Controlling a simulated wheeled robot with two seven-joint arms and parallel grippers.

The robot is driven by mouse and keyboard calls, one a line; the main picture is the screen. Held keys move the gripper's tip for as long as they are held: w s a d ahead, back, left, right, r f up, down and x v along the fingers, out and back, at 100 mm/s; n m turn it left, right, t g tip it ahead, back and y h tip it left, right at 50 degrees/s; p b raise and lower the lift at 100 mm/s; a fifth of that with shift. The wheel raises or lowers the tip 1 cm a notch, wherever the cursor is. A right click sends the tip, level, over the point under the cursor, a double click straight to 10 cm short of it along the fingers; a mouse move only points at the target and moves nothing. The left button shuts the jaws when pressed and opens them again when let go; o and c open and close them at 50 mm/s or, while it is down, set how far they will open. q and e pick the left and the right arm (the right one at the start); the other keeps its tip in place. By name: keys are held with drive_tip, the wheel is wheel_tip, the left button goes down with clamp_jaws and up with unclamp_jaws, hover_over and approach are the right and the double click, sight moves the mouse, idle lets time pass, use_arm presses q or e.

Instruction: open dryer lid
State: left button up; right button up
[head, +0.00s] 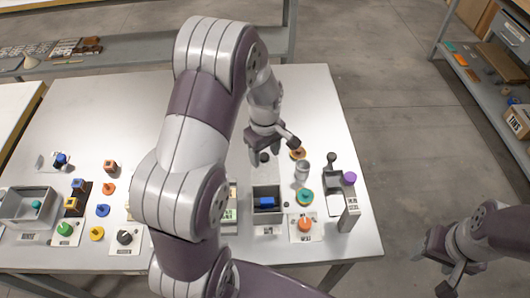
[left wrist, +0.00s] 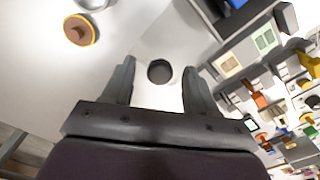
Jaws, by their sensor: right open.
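A dark round knob (head: 264,158) shows just under my left gripper (head: 268,152). In the left wrist view the knob (left wrist: 160,71) lies between the two spread fingertips of my left gripper (left wrist: 158,82), with a gap on each side. A pale flat surface lies around the knob; I cannot tell whether it is a lid or the tabletop. A grey open-topped box (head: 259,190) with a blue block (head: 266,202) inside stands just in front of the knob. I cannot tell which part is the dryer. My right gripper (head: 445,268) is open and empty, off the table's right side.
An orange disc (head: 298,153), a pale cylinder (head: 303,171), a teal disc (head: 305,196) and a dark grey device (head: 335,180) stand right of the box. Coloured pegs and a grey bin (head: 28,193) stand at left. My left arm hides the table's middle.

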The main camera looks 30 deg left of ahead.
sight(265, 156)
use_arm(q)
wheel_tip(265, 156, up, 13)
drive_tip(key=shift+f, duration=0.15)
idle(0.4)
